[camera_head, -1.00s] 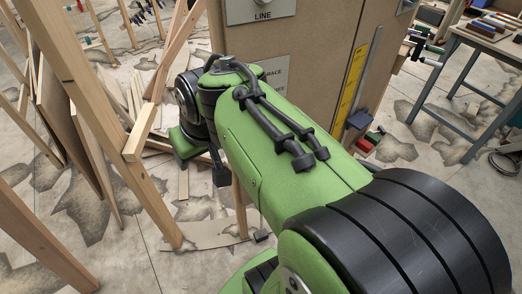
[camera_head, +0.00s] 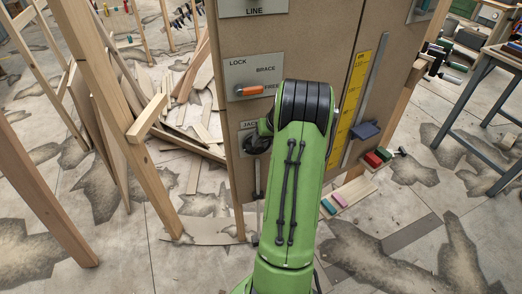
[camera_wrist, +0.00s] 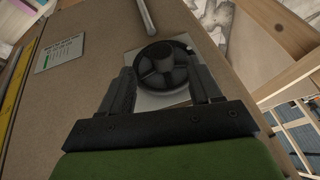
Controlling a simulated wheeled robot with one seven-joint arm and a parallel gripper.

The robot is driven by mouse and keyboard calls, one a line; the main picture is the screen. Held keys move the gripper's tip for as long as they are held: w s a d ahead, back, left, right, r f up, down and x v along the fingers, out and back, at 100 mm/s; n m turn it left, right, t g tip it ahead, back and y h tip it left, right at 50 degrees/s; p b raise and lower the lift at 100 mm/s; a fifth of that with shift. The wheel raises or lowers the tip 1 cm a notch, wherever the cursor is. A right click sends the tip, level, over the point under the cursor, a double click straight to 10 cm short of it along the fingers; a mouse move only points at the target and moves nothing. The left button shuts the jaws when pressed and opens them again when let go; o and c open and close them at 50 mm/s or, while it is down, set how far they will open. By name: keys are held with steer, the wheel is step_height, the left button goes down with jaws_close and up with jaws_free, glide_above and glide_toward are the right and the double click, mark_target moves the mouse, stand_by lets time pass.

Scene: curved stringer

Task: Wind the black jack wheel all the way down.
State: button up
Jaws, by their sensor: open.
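The black jack wheel (camera_wrist: 163,66) is a round spoked handwheel with a central hub, mounted on a pale plate on the brown panel. In the head view the wheel (camera_head: 257,140) is beside the JACK plate (camera_head: 246,126), partly hidden by my green arm. My gripper (camera_wrist: 163,88) is open in the wrist view, with one finger to each side of the wheel's near part. I cannot tell whether the fingers touch the rim. A grey rod (camera_wrist: 147,17) runs along the panel beyond the wheel.
Above the wheel, an orange-handled lever (camera_head: 249,90) points toward FREE on its LOCK/BRACE/FREE plate. Leaning timbers (camera_head: 100,90) stand left; a workbench (camera_head: 470,90) stands right.

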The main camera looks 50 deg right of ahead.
mark_target(259, 148)
steer(key=x, duration=0.5)
steer(key=shift+w+f+b, duration=0.2)
steer(key=shift+f+b, duration=0.15)
steer(key=shift+b, duration=0.05)
steer(key=c, duration=1)
steer(key=shift+c, duration=0.2)
steer(key=shift+w+a, duration=0.1)
steer(key=shift+w+a+n+g+h+b, duration=0.15)
steer(key=shift+n+g+h+b, duration=0.15)
steer(key=shift+g+h+b, duration=0.75)
steer(key=shift+w+a+n+g+h+b, duration=0.15)
steer(key=shift+n+g+h+b, duration=0.25)
steer(key=shift+g+h+b, duration=0.85)
steer(key=shift+h, duration=0.4)
